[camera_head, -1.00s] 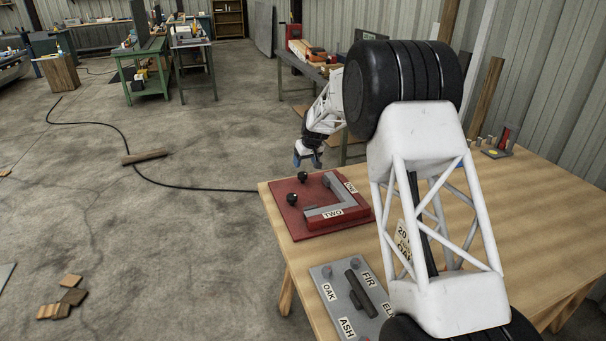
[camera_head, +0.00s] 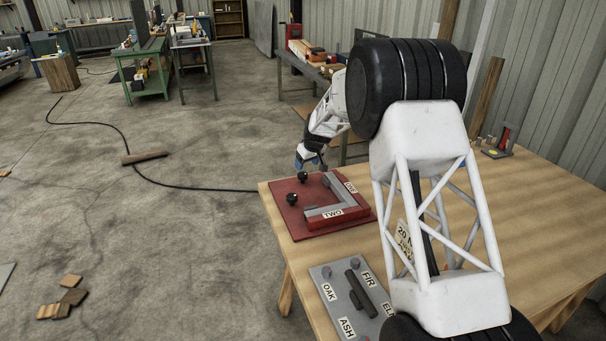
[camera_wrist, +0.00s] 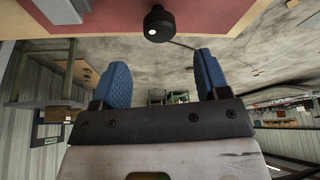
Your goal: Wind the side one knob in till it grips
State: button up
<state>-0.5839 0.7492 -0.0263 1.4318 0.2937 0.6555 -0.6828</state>
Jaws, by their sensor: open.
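No label shows which knob is side one's. My gripper (camera_head: 310,164) is at the plate's far edge, close behind the far knob. In the wrist view my gripper (camera_wrist: 162,62) is open and empty. A black knob (camera_wrist: 158,25) lies ahead of the gap between its blue fingers, apart from both.
A grey plate with wood-name labels (camera_head: 336,300) lies nearer on the wooden bench (camera_head: 530,215). A small stand (camera_head: 498,150) is at the bench's back right. A green-legged bench (camera_head: 330,72) stands behind my gripper.

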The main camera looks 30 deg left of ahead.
aim_at(302, 174)
jog(key=shift+x, duration=3.4)
jog(key=c, duration=0.9)
